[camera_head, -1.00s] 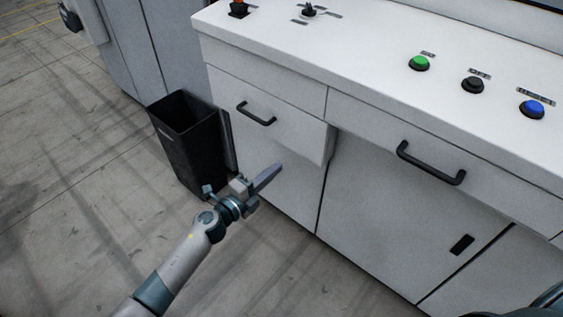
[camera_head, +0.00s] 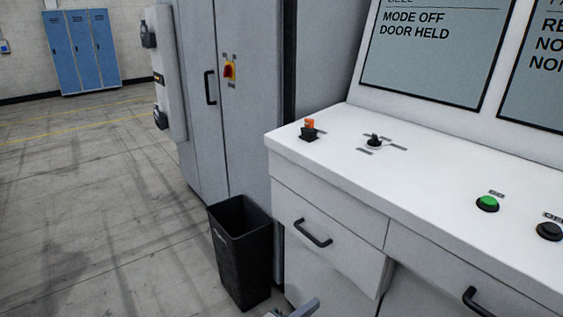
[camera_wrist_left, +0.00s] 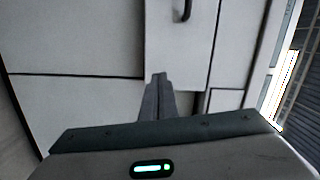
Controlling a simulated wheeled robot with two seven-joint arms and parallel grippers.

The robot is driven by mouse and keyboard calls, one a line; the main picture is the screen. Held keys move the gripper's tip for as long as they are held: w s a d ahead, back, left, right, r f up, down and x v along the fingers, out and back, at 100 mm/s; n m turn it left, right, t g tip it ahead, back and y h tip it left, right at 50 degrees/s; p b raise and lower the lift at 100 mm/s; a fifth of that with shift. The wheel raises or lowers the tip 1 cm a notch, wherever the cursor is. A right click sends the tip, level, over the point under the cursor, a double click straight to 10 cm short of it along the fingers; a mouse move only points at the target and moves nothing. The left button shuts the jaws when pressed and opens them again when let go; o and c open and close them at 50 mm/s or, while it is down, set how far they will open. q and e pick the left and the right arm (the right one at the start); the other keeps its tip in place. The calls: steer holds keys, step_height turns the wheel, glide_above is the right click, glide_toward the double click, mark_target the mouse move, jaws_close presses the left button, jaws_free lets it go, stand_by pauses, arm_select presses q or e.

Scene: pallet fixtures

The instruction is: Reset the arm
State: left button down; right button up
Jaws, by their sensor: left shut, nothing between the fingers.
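My left gripper (camera_head: 303,309) shows only as a fingertip piece at the bottom edge of the head view, in front of the white cabinet below the left drawer. In the left wrist view its two fingers (camera_wrist_left: 158,97) are together with nothing between them. They point toward the white cabinet front (camera_wrist_left: 75,105), with a dark handle (camera_wrist_left: 183,9) above. The rest of the left arm is out of the head view. My right gripper is not in view.
A black bin (camera_head: 243,258) stands left of the white console (camera_head: 425,175). The left drawer (camera_head: 325,240) appears to stand slightly out. A grey cabinet (camera_head: 225,150) is behind the bin. Open floor (camera_head: 90,220) lies left, with blue lockers (camera_head: 83,52) far back.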

arm_select(q)
steer(key=s+a+f+n+y, duration=0.3)
steer(key=s+a+f+n, duration=0.15)
steer(key=f, duration=0.35)
steer(key=s+a+f+n+y, duration=0.2)
steer(key=s+a+f+n, duration=0.1)
steer(key=a+f+n, duration=0.4)
steer(key=s+a+f+n+y, duration=0.3)
steer(key=s+a+f, duration=0.1)
steer(key=f, duration=0.5)
steer(key=s+a+f+n+g+y, duration=0.1)
steer(key=s+a+f+n, duration=0.3)
steer(key=s+f, duration=0.4)
steer(key=s+a+f+n+g+y, duration=0.2)
steer(key=s+a+f+n+g, duration=0.2)
steer(key=s, duration=1.2)
step_height(320, 180, down, 4)
steer(key=a, duration=0.2)
steer(key=shift+s+a+f+n+y, duration=0.2)
steer(key=shift+a+n+y, duration=0.1)
steer(key=shift+a+n, duration=0.1)
